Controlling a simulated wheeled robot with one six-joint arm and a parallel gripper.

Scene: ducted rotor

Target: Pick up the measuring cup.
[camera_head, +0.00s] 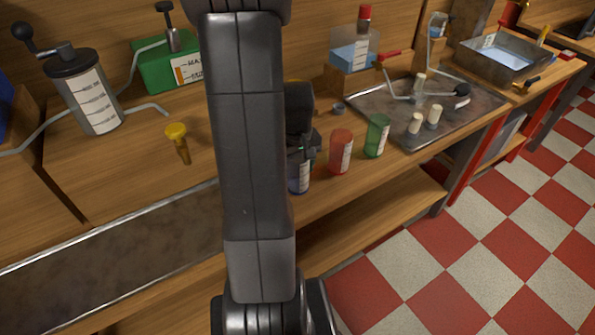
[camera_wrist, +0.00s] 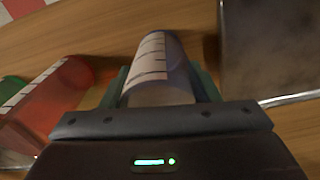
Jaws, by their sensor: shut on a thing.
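A clear bluish measuring cup (camera_head: 299,183) with a white scale label is at the front of the wooden bench, partly hidden by my gripper (camera_head: 301,152). In the wrist view the cup (camera_wrist: 158,72) lies between the two fingers of my gripper (camera_wrist: 161,88), with its scale facing the camera. The gripper is shut on the cup. Whether its base touches the bench cannot be told. A red cup (camera_head: 341,152) and a green cup (camera_head: 377,136), with similar labels, stand to the right in the head view.
A yellow funnel-like tool (camera_head: 178,140) is left of my arm. A metal tray (camera_head: 455,125) with white pegs is at the right. A labelled canister (camera_head: 92,95) and green box (camera_head: 170,65) stand behind. A recessed metal strip (camera_head: 120,238) runs along the front left.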

